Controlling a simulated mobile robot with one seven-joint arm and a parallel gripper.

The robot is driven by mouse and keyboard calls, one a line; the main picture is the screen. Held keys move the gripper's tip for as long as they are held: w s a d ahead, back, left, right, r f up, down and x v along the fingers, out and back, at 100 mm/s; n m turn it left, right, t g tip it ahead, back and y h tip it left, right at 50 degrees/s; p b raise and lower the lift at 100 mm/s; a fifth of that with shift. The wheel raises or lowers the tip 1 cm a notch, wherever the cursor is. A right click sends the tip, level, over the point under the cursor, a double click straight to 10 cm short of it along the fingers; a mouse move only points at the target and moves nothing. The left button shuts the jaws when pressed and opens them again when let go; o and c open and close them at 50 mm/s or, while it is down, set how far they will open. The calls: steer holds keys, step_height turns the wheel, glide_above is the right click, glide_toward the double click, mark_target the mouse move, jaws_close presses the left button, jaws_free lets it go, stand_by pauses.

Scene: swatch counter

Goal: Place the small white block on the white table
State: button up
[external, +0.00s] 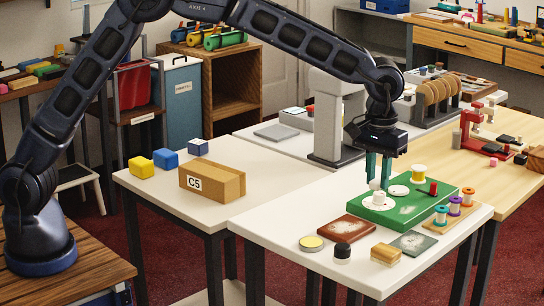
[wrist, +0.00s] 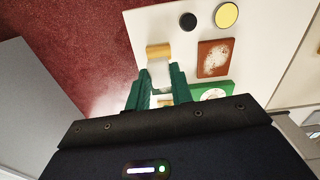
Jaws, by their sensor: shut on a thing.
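My gripper (external: 379,180) has green fingers pointing down over the green board on the near white table (external: 285,235). It is shut on a small white block (external: 374,185), which shows as a pale patch at the fingertips. In the wrist view the white block (wrist: 160,73) sits between the two green fingers (wrist: 160,84), partly hidden by them. The block appears to be held above the board; the exact gap cannot be told. A second white-topped table (external: 150,190) stands to the left.
The left table holds a C5 box (external: 212,182) and coloured cubes. The near table's left part is bare.

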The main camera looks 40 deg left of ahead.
mark_target(371, 276)
steer(key=shift+m, duration=0.5)
steer(key=s+f, duration=0.1)
steer(key=f, duration=0.5)
steer(key=s+d+f, duration=0.1)
steer(key=f, duration=0.6)
steer(key=s+d+f, duration=0.1)
steer(key=f, duration=0.5)
steer(key=shift+d+f, duration=0.25)
steer(key=shift+f, duration=0.1)
steer(key=shift+f, duration=0.1)
steer(key=o, duration=0.9)
steer(key=shift+o, duration=0.2)
